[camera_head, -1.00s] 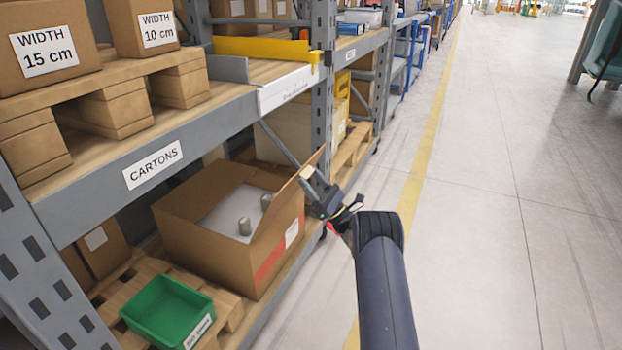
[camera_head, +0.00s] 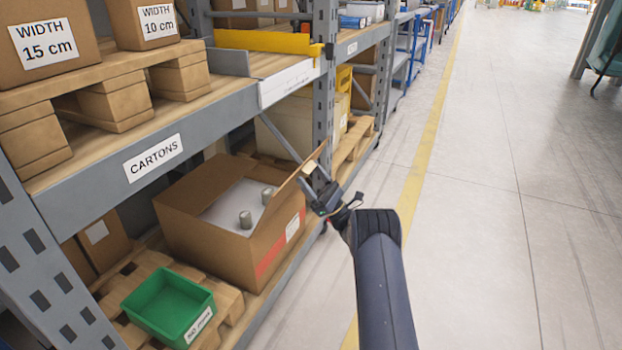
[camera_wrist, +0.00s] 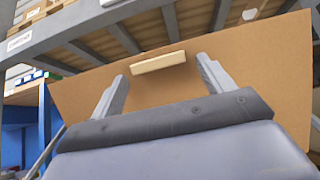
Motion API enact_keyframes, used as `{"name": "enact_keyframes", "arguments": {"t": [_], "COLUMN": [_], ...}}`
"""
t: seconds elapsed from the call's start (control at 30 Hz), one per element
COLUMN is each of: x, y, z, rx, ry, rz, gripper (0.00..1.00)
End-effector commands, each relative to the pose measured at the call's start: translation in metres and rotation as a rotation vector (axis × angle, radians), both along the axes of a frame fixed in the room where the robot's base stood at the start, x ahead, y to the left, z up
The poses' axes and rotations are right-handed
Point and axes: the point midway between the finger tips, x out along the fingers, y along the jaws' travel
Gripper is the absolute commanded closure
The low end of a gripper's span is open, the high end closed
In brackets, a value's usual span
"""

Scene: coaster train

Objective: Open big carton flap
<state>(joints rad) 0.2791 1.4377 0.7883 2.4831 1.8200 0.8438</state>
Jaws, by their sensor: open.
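The big carton (camera_head: 213,245) is a brown box on the lower shelf, its top open toward me, with a light grey insert and two grey cylinders (camera_head: 256,207) inside. Its flap (camera_head: 290,202) stands tilted up along the right side. In the wrist view the flap (camera_wrist: 270,75) fills the space ahead, with a pale tab (camera_wrist: 158,63) on it. My gripper (camera_head: 316,177) is at the flap's upper right edge in the head view. In the wrist view my gripper (camera_wrist: 160,78) is open, its fingers on either side of the tab. I cannot tell whether they touch the flap.
A green bin (camera_head: 170,306) sits on a pallet in front of the carton. The shelf beam with the CARTONS label (camera_head: 153,157) runs above it, and a grey rack post (camera_head: 324,100) stands behind my gripper. The aisle floor (camera_head: 480,200) at right is clear.

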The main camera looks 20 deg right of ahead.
Motion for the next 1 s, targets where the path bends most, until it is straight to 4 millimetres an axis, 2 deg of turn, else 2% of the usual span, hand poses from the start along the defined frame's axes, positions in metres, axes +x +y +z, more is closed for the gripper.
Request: {"name": "enact_keyframes", "arguments": {"t": [0.23, 0.53, 0.7, 1.0], "x": [-0.006, -0.031, -0.041, -0.046], "y": [-0.009, -0.038, -0.048, -0.052], "z": [-0.009, -0.056, -0.074, -0.082], "rx": [0.001, 0.001, 0.000, 0.000], "ry": [0.000, 0.002, 0.001, 0.000], "rz": [-0.003, -0.002, -0.001, 0.001], "gripper": [0.24, 0.24, 0.24, 0.24]}}
